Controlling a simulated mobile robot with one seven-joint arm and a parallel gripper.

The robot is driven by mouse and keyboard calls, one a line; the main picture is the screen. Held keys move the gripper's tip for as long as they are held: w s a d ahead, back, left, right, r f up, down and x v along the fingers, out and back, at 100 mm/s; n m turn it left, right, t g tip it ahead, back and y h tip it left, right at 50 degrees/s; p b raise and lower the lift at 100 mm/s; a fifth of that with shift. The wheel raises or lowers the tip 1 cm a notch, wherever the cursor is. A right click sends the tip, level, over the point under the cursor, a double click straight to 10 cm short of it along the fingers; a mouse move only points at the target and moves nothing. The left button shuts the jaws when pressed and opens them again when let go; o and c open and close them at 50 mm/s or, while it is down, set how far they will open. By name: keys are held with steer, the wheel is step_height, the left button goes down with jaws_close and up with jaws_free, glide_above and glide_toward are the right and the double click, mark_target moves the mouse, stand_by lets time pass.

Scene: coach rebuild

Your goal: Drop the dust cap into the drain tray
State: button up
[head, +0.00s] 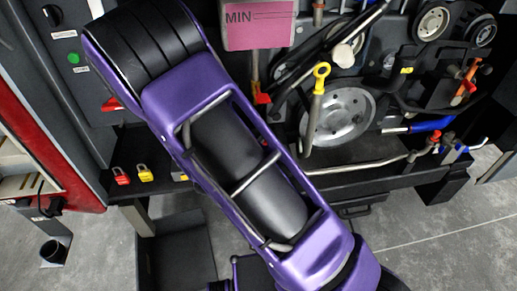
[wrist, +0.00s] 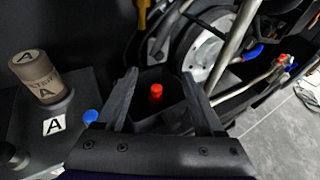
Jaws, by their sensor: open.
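In the wrist view my gripper (wrist: 160,75) is open, with its two dark fingers spread and nothing held between them. A small red cap (wrist: 156,91), which looks like the dust cap, shows between the fingers and beyond them. It appears to sit inside a dark open-topped box (wrist: 172,74), which may be the drain tray. The fingers look apart from the cap; whether it rests on the box floor I cannot tell. In the head view my purple arm hides this area, and the gripper does not show clearly.
A cylinder marked A (wrist: 37,78) stands on a dark block at left, near a blue knob (wrist: 90,116). A metal disc (head: 339,117), hoses and a bent pipe crowd the right side. A red cabinet (head: 45,140) stands far left. Grey floor (head: 440,235) is clear at lower right.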

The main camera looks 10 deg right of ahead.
steer(key=v, duration=0.6)
